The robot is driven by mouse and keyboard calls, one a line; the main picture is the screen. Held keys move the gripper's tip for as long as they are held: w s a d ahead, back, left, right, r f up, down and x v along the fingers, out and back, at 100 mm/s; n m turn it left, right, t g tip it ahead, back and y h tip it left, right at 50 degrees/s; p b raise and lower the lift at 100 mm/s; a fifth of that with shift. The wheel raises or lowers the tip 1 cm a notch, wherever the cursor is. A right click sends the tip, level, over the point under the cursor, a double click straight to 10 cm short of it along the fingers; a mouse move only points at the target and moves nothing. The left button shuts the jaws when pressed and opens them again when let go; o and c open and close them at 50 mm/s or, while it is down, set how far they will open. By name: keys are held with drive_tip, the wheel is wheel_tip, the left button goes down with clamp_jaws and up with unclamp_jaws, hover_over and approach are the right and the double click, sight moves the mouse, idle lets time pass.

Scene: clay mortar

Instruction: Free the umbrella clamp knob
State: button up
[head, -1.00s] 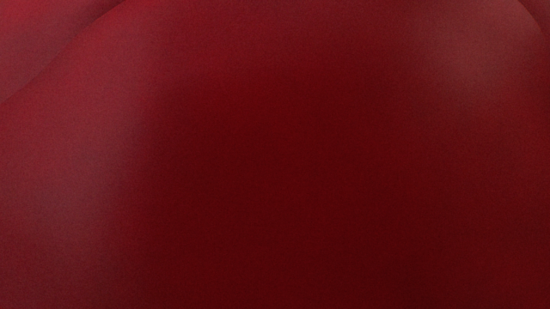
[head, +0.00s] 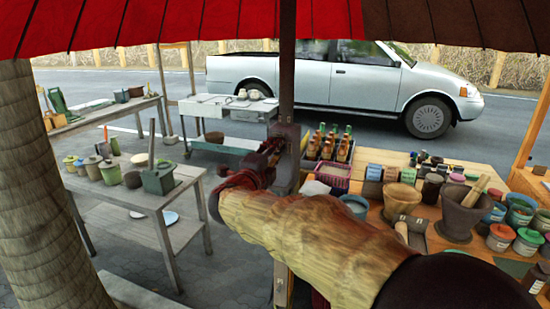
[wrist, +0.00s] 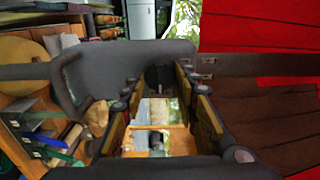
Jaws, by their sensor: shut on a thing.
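The red umbrella canopy (head: 200,22) spans the top of the head view, with dark ribs. Its dark pole (head: 287,70) comes down in the middle to a dark clamp (head: 287,145). In the wrist view the picture is turned sideways, with the clamp (wrist: 105,65) as a grey block across the pole. My gripper (head: 268,158) is at the clamp's left side. In the wrist view my gripper (wrist: 160,88) has its fingers on either side of a small dark round knob (wrist: 159,76) and is shut on it. The knob is hidden in the head view.
A wooden table (head: 440,249) at right holds mortars, jars and a bottle crate (head: 333,172). A side table (head: 148,200) with pots stands left, beside a thick trunk (head: 35,180). A white trolley (head: 215,107) and pickup (head: 330,75) are behind. Paving between the tables is open.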

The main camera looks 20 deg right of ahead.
idle(0.4)
drive_tip(key=o, duration=1.1)
drive_tip(key=v, duration=1.2)
